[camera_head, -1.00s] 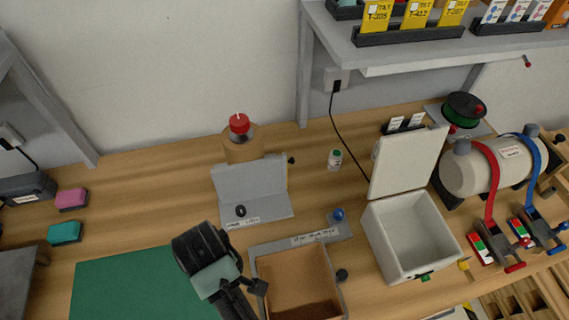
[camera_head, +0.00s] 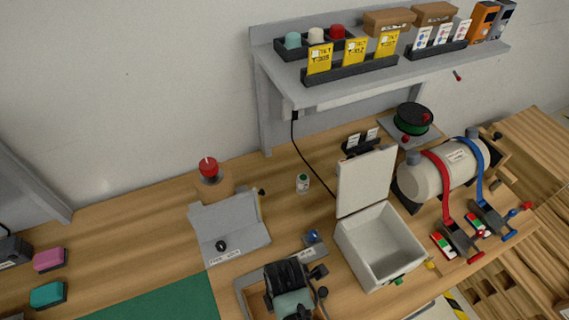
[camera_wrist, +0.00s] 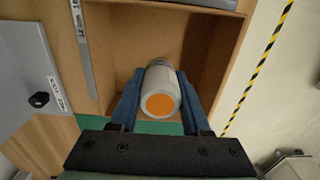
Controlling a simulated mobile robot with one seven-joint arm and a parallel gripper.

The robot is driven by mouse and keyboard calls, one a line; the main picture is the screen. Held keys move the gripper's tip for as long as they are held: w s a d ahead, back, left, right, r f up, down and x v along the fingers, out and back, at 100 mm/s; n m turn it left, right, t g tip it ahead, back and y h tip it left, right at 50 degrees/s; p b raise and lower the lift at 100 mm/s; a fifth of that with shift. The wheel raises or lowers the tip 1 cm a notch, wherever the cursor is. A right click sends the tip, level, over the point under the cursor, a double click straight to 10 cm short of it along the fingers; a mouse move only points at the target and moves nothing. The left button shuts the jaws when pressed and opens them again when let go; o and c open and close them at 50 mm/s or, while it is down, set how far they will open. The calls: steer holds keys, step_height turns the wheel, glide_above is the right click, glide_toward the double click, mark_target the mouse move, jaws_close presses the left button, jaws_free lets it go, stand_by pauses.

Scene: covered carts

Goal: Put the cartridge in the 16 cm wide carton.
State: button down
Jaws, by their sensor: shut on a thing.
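The cartridge, a grey cylinder with an orange end (camera_wrist: 160,104), is held between the two blue fingers of my gripper (camera_wrist: 160,85) in the wrist view. An open brown carton (camera_wrist: 118,52) lies beyond it, and the cartridge appears in front of the carton's opening. I cannot tell the height between them. In the head view my arm's dark end (camera_head: 288,285) covers most of the carton, leaving its left edge (camera_head: 255,300) visible. The cartridge is hidden there.
A grey strip with centimetre marks (camera_wrist: 82,50) runs beside the carton. A white lidded box (camera_head: 375,245) stands open to the right. A grey plate with a black knob (camera_head: 230,235) is behind left. The green mat (camera_head: 165,302) lies left.

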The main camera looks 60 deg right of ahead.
steer(key=shift+f, duration=2.65)
steer(key=shift+f, duration=0.2)
steer(key=shift+c, duration=1.8)
jaws_free()
steer(key=shift+r, duration=0.15)
